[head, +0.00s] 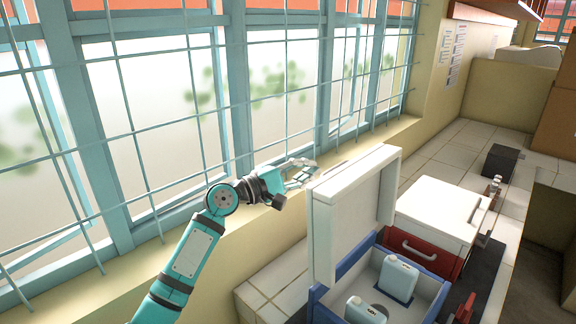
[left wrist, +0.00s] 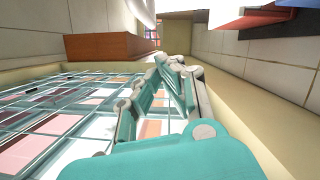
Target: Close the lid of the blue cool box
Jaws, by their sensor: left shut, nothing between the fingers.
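The blue cool box (head: 434,308) stands on the tiled counter at the lower right of the head view. Its white lid (head: 340,225) is open and stands about upright on the box's left side. Two pale blue, flask-like containers (head: 398,278) are inside the box. My left gripper (head: 312,168) is shut and empty. It is by the window sill, at the outer, left side of the lid near its top edge; whether it touches the lid I cannot tell. Its closed fingers also show in the left wrist view (left wrist: 172,66). My right gripper is not in view.
A red cool box (head: 420,250) with its white lid closed stands just behind the blue one. A barred window (head: 270,90) and its sill run along the left, close to my left arm. A dark box (head: 502,163) sits farther back on the counter.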

